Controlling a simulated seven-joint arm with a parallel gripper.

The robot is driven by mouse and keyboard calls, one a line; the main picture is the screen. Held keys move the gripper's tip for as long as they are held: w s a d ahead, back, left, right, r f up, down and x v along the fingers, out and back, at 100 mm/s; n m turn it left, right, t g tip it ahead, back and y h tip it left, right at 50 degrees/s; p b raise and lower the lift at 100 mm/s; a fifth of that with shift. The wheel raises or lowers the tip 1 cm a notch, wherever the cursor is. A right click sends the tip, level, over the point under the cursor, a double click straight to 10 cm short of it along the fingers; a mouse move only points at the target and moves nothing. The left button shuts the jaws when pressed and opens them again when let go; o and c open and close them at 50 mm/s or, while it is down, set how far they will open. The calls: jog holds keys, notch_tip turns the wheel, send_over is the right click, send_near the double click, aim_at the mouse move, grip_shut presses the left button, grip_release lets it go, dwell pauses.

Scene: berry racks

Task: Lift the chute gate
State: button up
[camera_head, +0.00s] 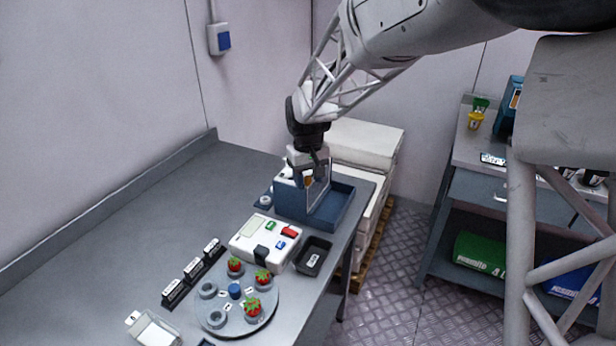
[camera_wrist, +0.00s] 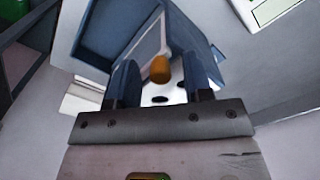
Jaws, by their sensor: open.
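The chute (camera_head: 292,203) is a blue box with a low open tray (camera_head: 338,212) at its right, standing near the table's far right corner. Its gate (camera_head: 321,187) is a pale framed panel standing upright at the tray side. An orange knob (camera_head: 308,181) belongs to the gate and also shows in the wrist view (camera_wrist: 160,69). My gripper (camera_head: 308,168) is directly above the chute, pointing down. In the wrist view my gripper (camera_wrist: 158,70) is open, with the knob between its two dark fingers. I cannot tell whether either finger touches it.
A white device with coloured buttons (camera_head: 258,246), a small black tray (camera_head: 313,256) and a round turntable with strawberries (camera_head: 214,318) stand nearer. Labelled black holders (camera_head: 192,268) line the left. Pale stacked boxes (camera_head: 362,145) stand behind the table. The table's left part is clear.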

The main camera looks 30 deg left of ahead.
grip_shut()
jog(key=shift+r, duration=2.8)
grip_release()
notch_tip(320, 180, up, 8)
